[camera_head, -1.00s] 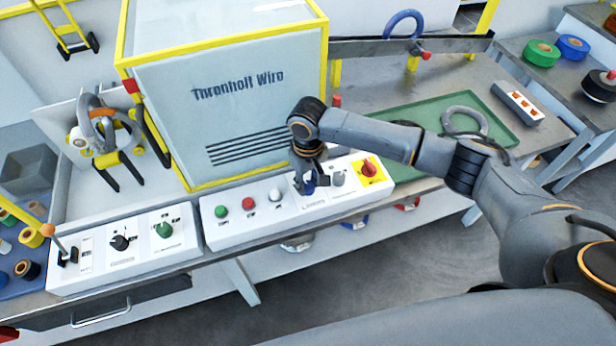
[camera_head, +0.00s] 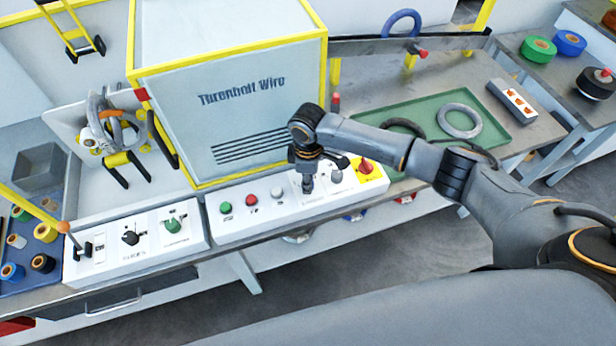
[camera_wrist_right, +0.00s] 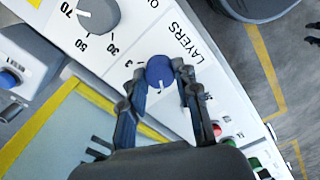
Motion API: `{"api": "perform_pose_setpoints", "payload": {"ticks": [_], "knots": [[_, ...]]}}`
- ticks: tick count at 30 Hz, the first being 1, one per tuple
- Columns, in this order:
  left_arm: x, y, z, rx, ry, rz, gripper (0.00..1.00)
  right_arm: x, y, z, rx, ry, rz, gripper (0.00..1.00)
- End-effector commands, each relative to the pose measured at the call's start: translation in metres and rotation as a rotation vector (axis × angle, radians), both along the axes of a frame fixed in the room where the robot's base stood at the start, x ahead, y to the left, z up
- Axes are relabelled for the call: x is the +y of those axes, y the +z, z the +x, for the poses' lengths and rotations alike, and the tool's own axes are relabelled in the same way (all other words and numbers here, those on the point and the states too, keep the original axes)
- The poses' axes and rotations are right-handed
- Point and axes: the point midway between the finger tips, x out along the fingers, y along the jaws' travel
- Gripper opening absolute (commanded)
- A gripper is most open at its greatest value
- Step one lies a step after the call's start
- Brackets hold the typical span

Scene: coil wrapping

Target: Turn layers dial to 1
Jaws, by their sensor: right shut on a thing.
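The blue layers dial (camera_wrist_right: 160,72) sits on the white control panel beside the printed word LAYERS, with a 3 printed near its edge. A small white mark shows on the dial's lower side in the right wrist view. My right gripper (camera_wrist_right: 163,82) has a finger on either side of the dial and is shut on it. In the head view my right gripper (camera_head: 307,184) points down onto the panel (camera_head: 265,228) and hides the dial. My left gripper is in neither view.
A grey dial (camera_head: 337,175) and a red knob on a yellow plate (camera_head: 366,167) lie just right of the gripper. Green, red and white buttons (camera_head: 251,200) lie left of it. The machine housing (camera_head: 240,110) stands close behind. A green tray (camera_head: 480,110) is at the right.

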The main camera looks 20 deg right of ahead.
Motion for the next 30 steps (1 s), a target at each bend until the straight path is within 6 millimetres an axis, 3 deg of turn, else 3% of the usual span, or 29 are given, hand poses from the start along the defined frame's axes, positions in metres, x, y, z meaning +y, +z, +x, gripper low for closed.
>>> {"api": "perform_pose_setpoints", "payload": {"ticks": [20, 21, 23, 24, 30], "knots": [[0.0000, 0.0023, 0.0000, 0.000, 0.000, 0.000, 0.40, 0.0002, 0.0001, 0.0003, -0.001, 0.062, 0.001, 0.00], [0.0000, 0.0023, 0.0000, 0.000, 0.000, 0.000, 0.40, 0.0003, 0.0001, 0.0003, -0.001, 0.062, 0.001, 0.37], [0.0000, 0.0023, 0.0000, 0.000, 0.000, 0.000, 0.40, 0.0002, 0.0002, 0.0003, -0.001, 0.062, 0.001, 0.49], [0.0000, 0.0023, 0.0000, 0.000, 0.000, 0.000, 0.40, 0.0002, 0.0001, 0.0003, -0.001, 0.062, 0.001, 0.54], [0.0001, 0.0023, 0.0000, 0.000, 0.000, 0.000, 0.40, 0.0002, 0.0001, 0.0003, 0.000, 0.062, 0.001, 0.54]]}}
